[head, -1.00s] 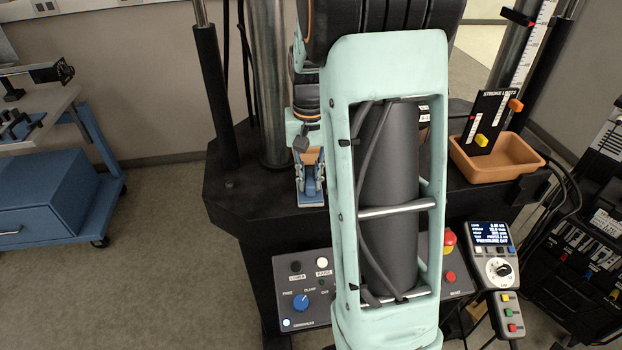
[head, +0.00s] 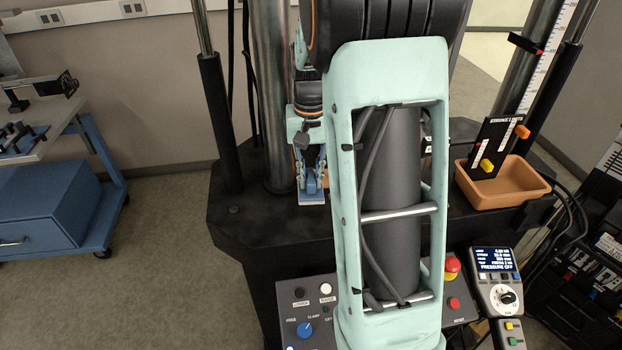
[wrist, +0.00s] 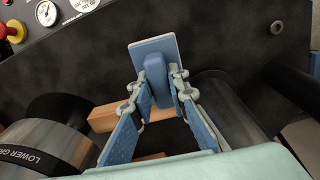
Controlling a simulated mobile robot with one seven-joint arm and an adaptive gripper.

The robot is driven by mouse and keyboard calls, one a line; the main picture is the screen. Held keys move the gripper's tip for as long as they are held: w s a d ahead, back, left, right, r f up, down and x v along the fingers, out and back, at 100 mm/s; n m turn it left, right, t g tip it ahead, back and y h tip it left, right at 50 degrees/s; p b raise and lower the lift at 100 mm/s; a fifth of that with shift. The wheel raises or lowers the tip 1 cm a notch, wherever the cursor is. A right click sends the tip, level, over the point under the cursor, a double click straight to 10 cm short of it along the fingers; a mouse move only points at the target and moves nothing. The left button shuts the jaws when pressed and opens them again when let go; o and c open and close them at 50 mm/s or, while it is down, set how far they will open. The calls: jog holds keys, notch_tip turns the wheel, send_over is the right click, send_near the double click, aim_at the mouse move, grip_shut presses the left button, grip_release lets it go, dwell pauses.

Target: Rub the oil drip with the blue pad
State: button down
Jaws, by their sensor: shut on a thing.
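My gripper (wrist: 159,86) is shut on the handle, one finger on each side. In the head view my gripper (head: 311,178) is over the black machine base (head: 265,228), in front of the steel column. I cannot tell whether the pad touches the base. I cannot make out the oil drip in either view.
A wooden block (wrist: 105,118) lies beneath my gripper, near a cylinder marked LOWER GRIP (wrist: 45,150). A terracotta tray (head: 505,190) stands on the right of the base. A control panel (head: 310,312) and a pendant (head: 497,290) are at the front. A blue cart (head: 50,205) stands left.

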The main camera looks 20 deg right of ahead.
jog(key=shift+r+p, duration=1.05)
jog(key=shift+r, duration=0.7)
jog(key=shift+s+f, duration=0.1)
